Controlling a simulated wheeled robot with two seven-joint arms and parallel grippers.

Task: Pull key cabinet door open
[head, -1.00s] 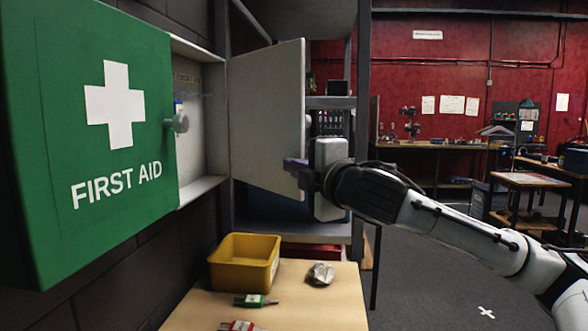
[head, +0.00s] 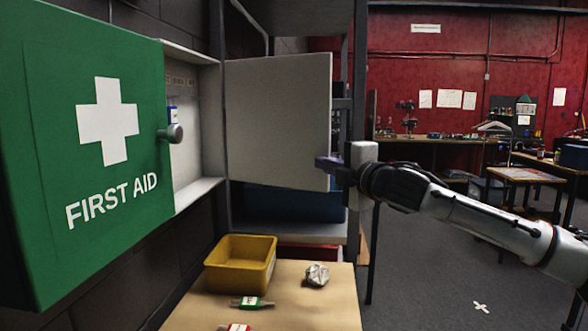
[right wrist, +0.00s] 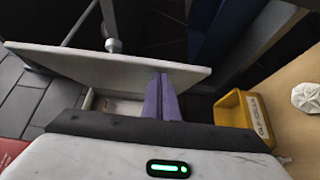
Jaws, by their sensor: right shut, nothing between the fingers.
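The key cabinet (head: 205,192) is a shallow pale box on the wall, right of the green first aid box. Its light grey door (head: 275,115) stands wide open, with its inner face toward me. The door also shows in the right wrist view (right wrist: 60,63). A blue-and-white key tag (head: 172,114) hangs inside. My right gripper (head: 325,164) is shut and empty, its purple fingertips at the door's free edge, overlapping the inner face low down. The fingers also show in the right wrist view (right wrist: 161,98); I cannot tell whether they touch. My left gripper is not in view.
The green first aid box (head: 100,190) with a round knob (head: 171,133) partly covers the key cabinet's left side. Below, a wooden table (head: 300,310) holds a yellow bin (head: 238,270), a crumpled silvery piece (head: 317,275) and tagged keys (head: 250,303). Shelving stands behind the door.

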